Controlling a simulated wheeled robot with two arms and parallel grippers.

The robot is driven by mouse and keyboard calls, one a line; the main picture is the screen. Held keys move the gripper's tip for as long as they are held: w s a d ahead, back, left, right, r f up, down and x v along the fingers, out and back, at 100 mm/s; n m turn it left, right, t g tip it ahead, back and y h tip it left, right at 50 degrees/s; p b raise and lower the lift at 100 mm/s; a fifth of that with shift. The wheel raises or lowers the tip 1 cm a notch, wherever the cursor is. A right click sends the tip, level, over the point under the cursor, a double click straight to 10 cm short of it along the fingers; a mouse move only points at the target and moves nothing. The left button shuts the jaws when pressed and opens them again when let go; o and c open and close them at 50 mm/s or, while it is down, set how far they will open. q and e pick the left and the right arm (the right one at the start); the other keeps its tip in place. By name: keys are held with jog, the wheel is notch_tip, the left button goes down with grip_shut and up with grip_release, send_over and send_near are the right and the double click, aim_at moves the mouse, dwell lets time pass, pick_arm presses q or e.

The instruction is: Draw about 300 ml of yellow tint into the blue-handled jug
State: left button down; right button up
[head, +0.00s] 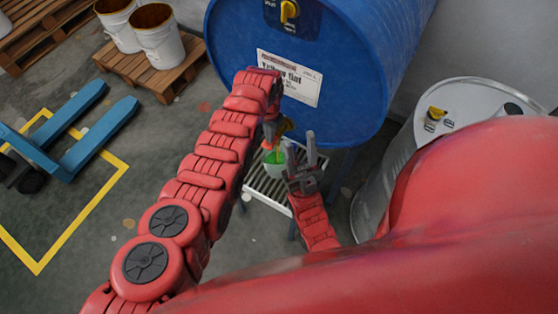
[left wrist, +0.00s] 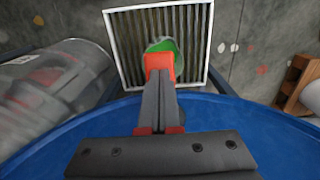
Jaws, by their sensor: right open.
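A blue drum (head: 300,85) with a "Yellow Tint" label lies above a grated stand (head: 268,188). A pale jug (head: 290,153) with green inside stands on the grate. It also shows in the left wrist view (left wrist: 163,45), partly covered; no blue handle can be made out. My left gripper (head: 269,133) is by the brass-coloured tap (head: 287,123) below the label. In the left wrist view its fingers are closed together at an orange piece (left wrist: 158,63), seemingly the tap handle, above the jug. My right gripper (head: 303,160) is open and empty, beside the jug on its right.
A pale drum (head: 475,100) stands at the right, close to my right arm. White buckets (head: 158,42) stand on a wooden pallet (head: 145,72) at the upper left. A blue pallet jack (head: 80,125) is on the left floor by yellow lines.

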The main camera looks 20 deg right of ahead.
pick_arm(q)
notch_tip(320, 180, up, 6)
jog(key=p, duration=0.4)
jog(key=shift+r+p, duration=0.15)
jog(key=shift+p, duration=0.25)
jog(key=shift+r, duration=0.35)
